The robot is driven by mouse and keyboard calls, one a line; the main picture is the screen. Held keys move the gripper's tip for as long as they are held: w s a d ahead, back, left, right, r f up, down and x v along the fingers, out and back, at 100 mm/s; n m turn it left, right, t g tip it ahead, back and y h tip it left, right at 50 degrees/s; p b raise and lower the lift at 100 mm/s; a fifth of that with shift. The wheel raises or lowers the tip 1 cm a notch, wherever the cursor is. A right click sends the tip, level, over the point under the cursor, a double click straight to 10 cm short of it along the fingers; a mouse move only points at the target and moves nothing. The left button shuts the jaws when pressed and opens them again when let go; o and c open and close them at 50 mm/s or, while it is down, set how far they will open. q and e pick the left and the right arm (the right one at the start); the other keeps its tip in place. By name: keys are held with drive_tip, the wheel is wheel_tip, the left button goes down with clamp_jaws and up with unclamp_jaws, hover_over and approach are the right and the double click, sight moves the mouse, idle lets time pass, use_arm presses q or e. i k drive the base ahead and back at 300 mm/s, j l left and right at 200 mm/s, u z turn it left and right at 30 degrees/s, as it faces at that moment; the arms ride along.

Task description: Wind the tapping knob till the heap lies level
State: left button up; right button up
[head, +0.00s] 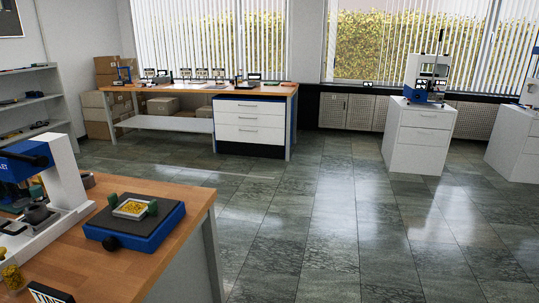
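A blue device (155,237) sits on the wooden bench at the lower left. A black round knob (111,243) sticks out of its front left side. On its top a small pale tray (118,211) stands between two dark green blocks. The tray holds yellow grains (133,206); at this size I cannot tell whether their top is level or heaped. Neither of my grippers is in view, and nothing touches the knob.
A white and blue press (68,170) stands left of the device. A jar of yellow grains (12,277) and a black-and-white block (48,293) are near the bench's front. The tiled floor (300,230) right of the wooden bench (180,190) is clear.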

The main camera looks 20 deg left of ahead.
sight(109, 244)
drive_tip(key=i+l+u, duration=0.1)
drive_tip(key=u, duration=0.4)
drive_tip(key=i+l+u, duration=0.15)
drive_tip(key=u, duration=0.3)
drive_tip(key=i+l+u, duration=0.25)
drive_tip(key=u, duration=0.25)
drive_tip(key=i+l+u, duration=0.15)
drive_tip(key=u, duration=0.2)
drive_tip(key=i+l+u, duration=0.1)
drive_tip(key=l+u, duration=0.25)
drive_tip(key=i+l+u, duration=0.1)
drive_tip(key=l+u, duration=0.25)
drive_tip(key=j, duration=0.1)
